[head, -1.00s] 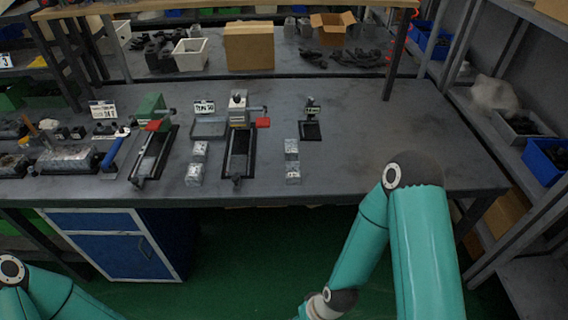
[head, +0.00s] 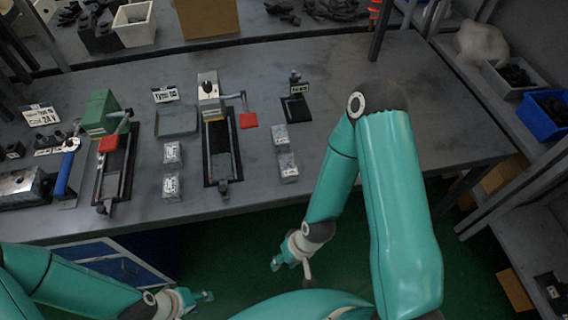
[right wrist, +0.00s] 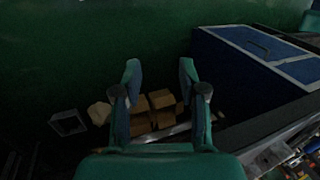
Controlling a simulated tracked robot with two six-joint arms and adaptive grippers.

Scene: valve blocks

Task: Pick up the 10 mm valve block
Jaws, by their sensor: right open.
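Small silver-grey valve blocks with markings too small to read lie on the workbench in the head view. One pair, a back block (head: 280,135) and a front block (head: 288,167), is right of centre. Another pair, a back block (head: 172,153) and a front block (head: 172,186), is further left. I cannot tell which is the 10 mm one. My right gripper (head: 277,263) is below the bench's front edge; in the right wrist view it (right wrist: 158,85) is open and empty. My left gripper (head: 207,297) is low in front of the bench, its jaws unclear.
Two vise-like fixtures, one green (head: 102,112) and one grey (head: 208,88), stand on the bench with red-ended handles. A small black stand (head: 296,108) is behind the right pair. A blue cabinet (right wrist: 262,65) is below the bench.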

